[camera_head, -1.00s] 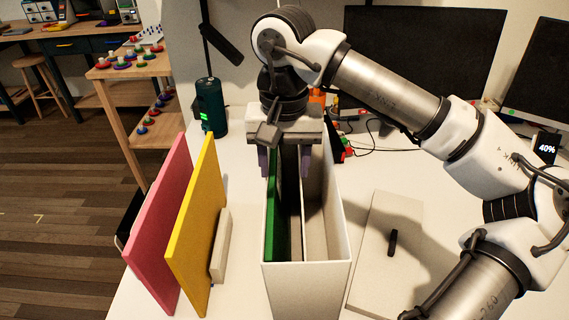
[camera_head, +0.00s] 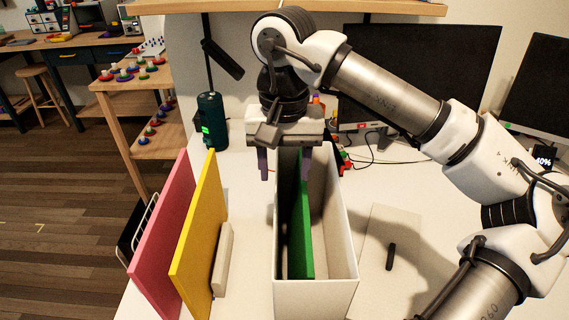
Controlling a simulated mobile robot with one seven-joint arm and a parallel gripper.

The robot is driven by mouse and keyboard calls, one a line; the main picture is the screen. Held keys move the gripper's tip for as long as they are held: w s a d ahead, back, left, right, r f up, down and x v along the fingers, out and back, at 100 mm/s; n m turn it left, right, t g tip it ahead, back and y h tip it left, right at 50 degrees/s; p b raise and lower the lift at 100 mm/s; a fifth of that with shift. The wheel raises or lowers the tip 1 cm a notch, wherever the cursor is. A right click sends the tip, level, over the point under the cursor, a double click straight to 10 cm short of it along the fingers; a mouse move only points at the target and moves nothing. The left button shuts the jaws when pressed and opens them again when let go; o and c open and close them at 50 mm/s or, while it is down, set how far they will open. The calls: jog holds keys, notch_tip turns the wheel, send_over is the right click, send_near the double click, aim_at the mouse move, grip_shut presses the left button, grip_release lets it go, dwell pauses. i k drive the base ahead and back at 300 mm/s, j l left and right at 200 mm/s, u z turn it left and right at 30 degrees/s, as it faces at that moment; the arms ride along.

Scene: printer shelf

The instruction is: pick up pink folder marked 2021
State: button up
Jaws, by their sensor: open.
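The pink folder (camera_head: 162,240) stands upright on the white desk at the left, beside a yellow folder (camera_head: 200,235). No 2021 mark can be read on the side facing me. My gripper (camera_head: 284,166) points down over the far end of the white open-topped box (camera_head: 315,300), to the right of the pink folder and apart from it. Its jaws are open. The left finger appears left of the box, the right one near the green folder's (camera_head: 301,225) far top edge; whether they touch anything I cannot tell.
A pale block (camera_head: 222,258) stands against the yellow folder's right side. A dark wire rack (camera_head: 135,230) is at the desk's left edge. A dark green cylinder (camera_head: 212,120) stands behind. A flat pale panel with a black handle (camera_head: 390,257) lies right of the box.

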aim_at(148, 267)
jog(key=k, duration=1)
